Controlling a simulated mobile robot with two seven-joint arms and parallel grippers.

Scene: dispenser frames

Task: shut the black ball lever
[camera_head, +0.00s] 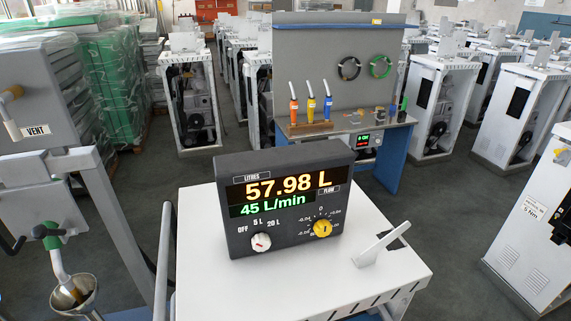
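At the far left edge, a grey box marked VENT (36,131) carries a tan knob (11,92) on a pale stem. Below it, a black lever-like handle (12,244) reaches in from the left edge. A dark rounded end (39,231) sits near it, beside a green-sleeved spout (53,240) that points down into a metal funnel (73,293). I cannot tell for certain which dark part is the black ball lever, or whether it stands open or shut. Neither of my grippers is in view.
A white cart top (400,275) stands in front, with a black meter (285,197) reading 57.98 L and 45 L/min, and a pale slanted bracket (378,246). A grey bench (345,127) with several coloured nozzles stands behind. Dispenser frames fill the sides; dark floor shows between.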

